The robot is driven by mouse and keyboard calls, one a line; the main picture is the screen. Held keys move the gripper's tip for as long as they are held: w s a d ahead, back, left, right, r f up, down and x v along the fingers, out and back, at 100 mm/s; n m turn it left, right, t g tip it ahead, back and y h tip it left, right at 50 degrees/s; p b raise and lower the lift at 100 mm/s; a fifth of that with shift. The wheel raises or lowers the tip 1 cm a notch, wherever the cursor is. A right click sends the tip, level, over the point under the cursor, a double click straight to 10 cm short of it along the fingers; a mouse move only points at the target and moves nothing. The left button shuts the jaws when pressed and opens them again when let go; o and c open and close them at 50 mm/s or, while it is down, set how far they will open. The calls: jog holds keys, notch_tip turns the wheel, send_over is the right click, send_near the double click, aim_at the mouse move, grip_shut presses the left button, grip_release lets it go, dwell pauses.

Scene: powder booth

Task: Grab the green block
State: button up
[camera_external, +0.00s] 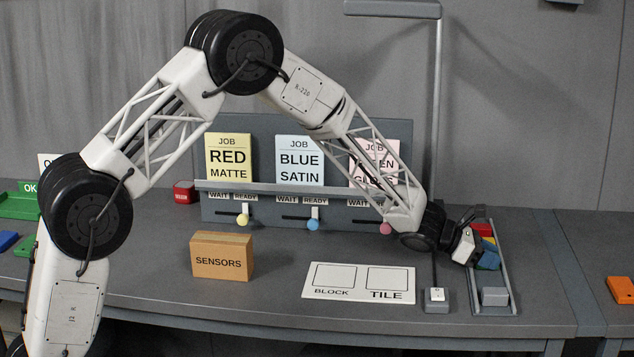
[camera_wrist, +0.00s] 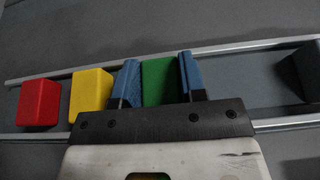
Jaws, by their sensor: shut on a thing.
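The green block (camera_wrist: 159,84) sits between the two blue-padded fingers of my gripper (camera_wrist: 157,72) in the wrist view. The fingers are shut on its two sides. It is still within the two metal rails, in line with the yellow block (camera_wrist: 91,88) and the red block (camera_wrist: 38,102). In the external view my gripper (camera_external: 484,257) is down at the rail track on the right of the table. The green block cannot be made out there, behind the fingers.
A grey block (camera_external: 494,296) lies at the near end of the rail track (camera_external: 506,270). A small switch box (camera_external: 436,299) stands left of it. A white BLOCK/TILE card (camera_external: 358,284) and a SENSORS box (camera_external: 222,257) lie further left. An orange block (camera_external: 621,290) is far right.

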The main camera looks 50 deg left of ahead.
jog(key=shift+r, duration=0.1)
jog(key=shift+r, duration=0.8)
jog(key=shift+s+r, duration=0.15)
jog(key=shift+r, duration=0.8)
jog(key=s+a, duration=0.1)
jog(key=s, duration=0.4)
jog(key=s+r, duration=0.1)
jog(key=s, duration=0.4)
jog(key=s+a, duration=0.1)
jog(key=s, duration=0.4)
jog(key=shift+s+a+r, duration=0.15)
jog(key=shift+s+a, duration=0.1)
jog(key=shift+a, duration=0.1)
